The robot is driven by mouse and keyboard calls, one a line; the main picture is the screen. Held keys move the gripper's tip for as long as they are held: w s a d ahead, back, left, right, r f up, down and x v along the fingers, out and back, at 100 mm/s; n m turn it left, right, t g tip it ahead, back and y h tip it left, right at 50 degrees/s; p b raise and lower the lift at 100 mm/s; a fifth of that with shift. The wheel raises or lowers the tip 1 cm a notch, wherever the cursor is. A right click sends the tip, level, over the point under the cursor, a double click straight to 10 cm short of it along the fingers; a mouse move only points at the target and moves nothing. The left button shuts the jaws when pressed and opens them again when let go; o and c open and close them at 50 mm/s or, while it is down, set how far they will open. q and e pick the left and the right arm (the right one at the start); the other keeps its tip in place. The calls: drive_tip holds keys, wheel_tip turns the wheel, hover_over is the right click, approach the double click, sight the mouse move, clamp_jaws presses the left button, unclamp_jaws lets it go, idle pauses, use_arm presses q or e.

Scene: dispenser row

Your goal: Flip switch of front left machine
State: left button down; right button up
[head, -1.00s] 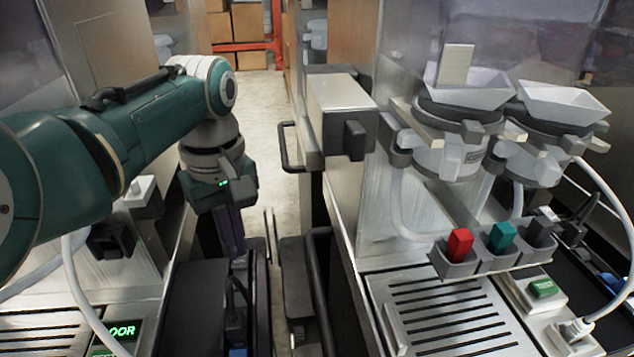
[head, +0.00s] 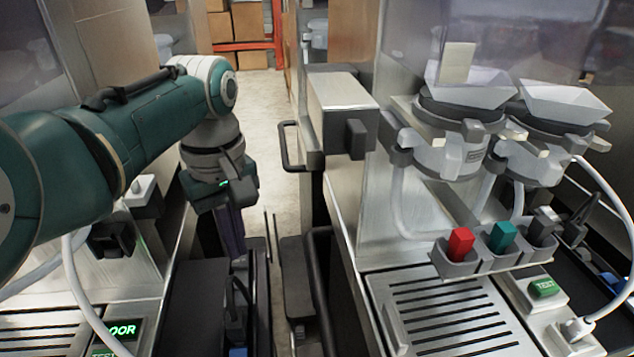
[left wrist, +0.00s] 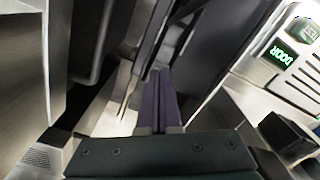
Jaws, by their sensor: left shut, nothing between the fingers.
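The front left machine (head: 75,292) is a metal unit at the left edge of the head view, partly hidden by my left arm. A white knob-like switch (head: 140,188) on a grey box and a dark block (head: 112,239) sit on its side. Its green DOOR display (head: 121,329) is lit and also shows in the left wrist view (left wrist: 284,54). My left gripper (head: 238,262) points down in the gap right of this machine. Its purple fingers are shut together and empty in the left wrist view (left wrist: 158,75), apart from the switch. My right gripper is not in view.
Another machine (head: 350,240) stands on the right, with hoppers, a red block (head: 461,243), a teal block (head: 502,237) and a green TEST button (head: 545,288). A narrow aisle (head: 262,110) runs between the machines toward stacked boxes (head: 248,22). Dark bars and panels crowd the lower middle.

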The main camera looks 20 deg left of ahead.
sight(240, 261)
use_arm(q)
drive_tip(key=shift+f+b, duration=0.65)
drive_tip(key=shift+f, duration=0.25)
idle(0.3)
wheel_tip(240, 261, up, 7)
drive_tip(key=p, duration=0.8)
drive_tip(key=shift+r, duration=0.1)
